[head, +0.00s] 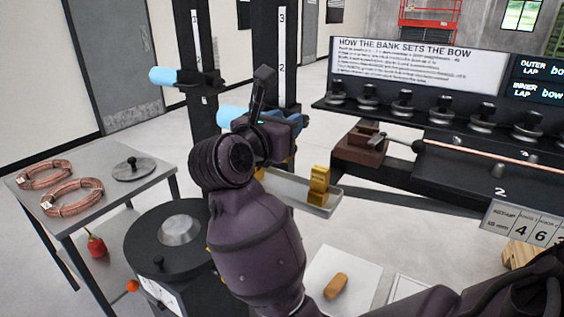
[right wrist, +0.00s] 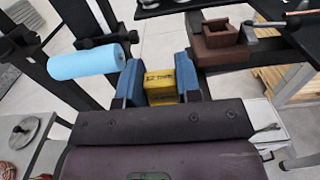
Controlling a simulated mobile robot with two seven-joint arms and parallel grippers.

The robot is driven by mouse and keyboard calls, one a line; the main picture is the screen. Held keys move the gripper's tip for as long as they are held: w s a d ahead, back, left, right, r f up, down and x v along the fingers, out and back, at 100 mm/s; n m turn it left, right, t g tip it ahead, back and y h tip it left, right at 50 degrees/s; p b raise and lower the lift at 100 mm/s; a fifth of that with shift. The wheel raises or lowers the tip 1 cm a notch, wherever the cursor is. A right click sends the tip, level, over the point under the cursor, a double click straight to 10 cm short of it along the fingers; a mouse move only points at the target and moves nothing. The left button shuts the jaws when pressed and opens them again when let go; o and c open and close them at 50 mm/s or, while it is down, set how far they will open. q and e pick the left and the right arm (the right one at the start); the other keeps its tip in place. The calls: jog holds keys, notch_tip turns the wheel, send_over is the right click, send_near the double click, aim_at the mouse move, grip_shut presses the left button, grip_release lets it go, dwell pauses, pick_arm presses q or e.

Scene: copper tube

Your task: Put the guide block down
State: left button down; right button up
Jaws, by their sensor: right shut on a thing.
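My right gripper (head: 285,140) is in the middle of the head view, with its wrist and arm hiding much of what lies behind it. In the right wrist view its two blue fingers (right wrist: 161,83) are shut on a yellow guide block (right wrist: 160,88) with dark lettering. A gold block (head: 319,185) stands upright at the right end of a pale tray (head: 286,188), below and right of the gripper. My left gripper is not in view.
Blue rollers (head: 184,77) sit on dark posts behind the gripper. A brown clamp block (head: 361,147) and a copper tube (head: 490,154) are at the right bench. A grey table (head: 120,198) with copper coils (head: 73,197) is at left. A black drum (head: 165,245) stands beside it.

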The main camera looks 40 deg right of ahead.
notch_tip(320, 180, down, 2)
jog(key=shift+f, duration=0.25)
jog(key=shift+f+b, duration=0.3)
jog(key=shift+f, duration=0.4)
notch_tip(320, 180, down, 2)
jog(key=shift+f, duration=0.25)
jog(key=shift+f+b, duration=0.3)
jog(key=shift+f, duration=0.05)
jog(key=shift+f, duration=0.2)
jog(key=o, duration=1)
